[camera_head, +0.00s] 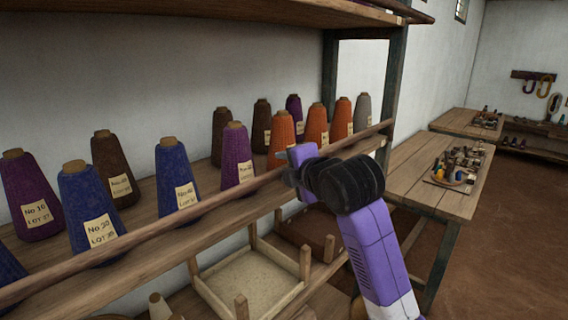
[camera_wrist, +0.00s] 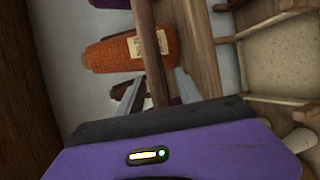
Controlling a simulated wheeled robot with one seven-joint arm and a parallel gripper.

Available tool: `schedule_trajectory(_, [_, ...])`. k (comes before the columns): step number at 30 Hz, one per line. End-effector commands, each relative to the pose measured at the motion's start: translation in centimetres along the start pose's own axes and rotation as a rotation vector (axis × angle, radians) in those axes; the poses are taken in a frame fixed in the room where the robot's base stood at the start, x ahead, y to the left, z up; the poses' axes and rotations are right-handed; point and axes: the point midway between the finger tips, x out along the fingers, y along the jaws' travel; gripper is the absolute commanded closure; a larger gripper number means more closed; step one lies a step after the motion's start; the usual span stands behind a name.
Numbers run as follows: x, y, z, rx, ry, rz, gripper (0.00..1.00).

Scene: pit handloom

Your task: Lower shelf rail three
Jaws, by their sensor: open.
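A long thin wooden rail (camera_head: 150,232) runs along the front of the cone shelf, raised above the shelf's front edge. No number shows on it. My gripper (camera_head: 292,168) is at the rail, towards its right part, with the arm reaching up from the lower right. In the wrist view the rail (camera_wrist: 151,55) passes between the two open fingers of my gripper (camera_wrist: 158,80). I cannot tell whether either finger touches it. Part of the rail is hidden behind my gripper in the head view.
Purple, blue, brown, orange and grey yarn cones stand on the shelf (camera_head: 150,208) behind the rail; an orange cone (camera_wrist: 115,55) is close to my fingers. An upper shelf (camera_head: 200,8) hangs above. A dark post (camera_head: 394,90) and a table (camera_head: 420,188) are to the right.

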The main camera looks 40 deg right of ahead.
Motion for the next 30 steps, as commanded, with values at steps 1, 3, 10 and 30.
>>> schedule_trajectory(1, [0.5, 0.1, 0.0, 0.0, 0.0, -0.002, 0.58])
schedule_trajectory(3, [1.0, 0.1, 0.0, 0.0, 0.0, -0.001, 0.58])
schedule_trajectory(10, [1.6, 0.0, 0.0, 0.0, 0.0, 0.001, 0.58])
schedule_trajectory(30, [1.5, 0.0, 0.0, 0.0, 0.0, 0.0, 1.0])
